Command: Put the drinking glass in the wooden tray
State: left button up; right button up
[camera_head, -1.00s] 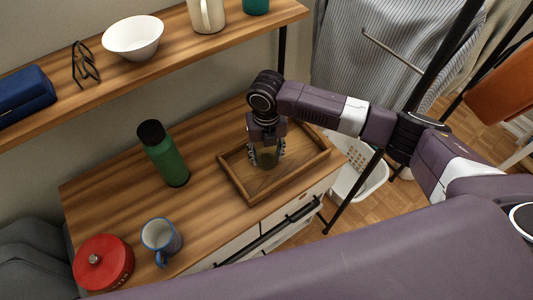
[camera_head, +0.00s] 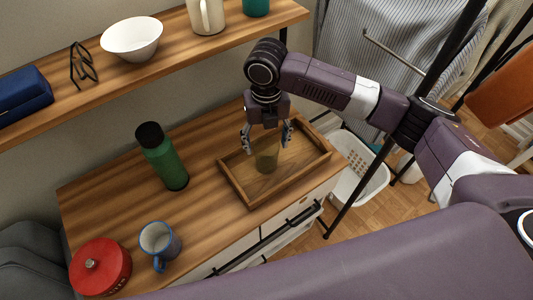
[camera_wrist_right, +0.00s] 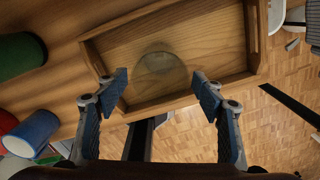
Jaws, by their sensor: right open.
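The drinking glass (camera_head: 266,155) is clear with a greenish tint and stands upright inside the wooden tray (camera_head: 245,193) on the desk top. In the right wrist view the glass (camera_wrist_right: 161,70) shows between and beyond the fingertips, within the rim of the tray (camera_wrist_right: 165,103). My right gripper (camera_head: 267,138) is open above the glass, with a finger on either side and clear of it. The open fingers also show in the right wrist view (camera_wrist_right: 160,88). My left gripper is not in view.
A green bottle (camera_head: 163,160) stands left of the tray. A blue mug (camera_head: 160,243) and a red lidded pot (camera_head: 100,266) are at the front left. A shelf (camera_head: 185,50) with a white bowl (camera_head: 132,38) runs above the desk's back.

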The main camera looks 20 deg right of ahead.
jog(key=shift+r, duration=2.15)
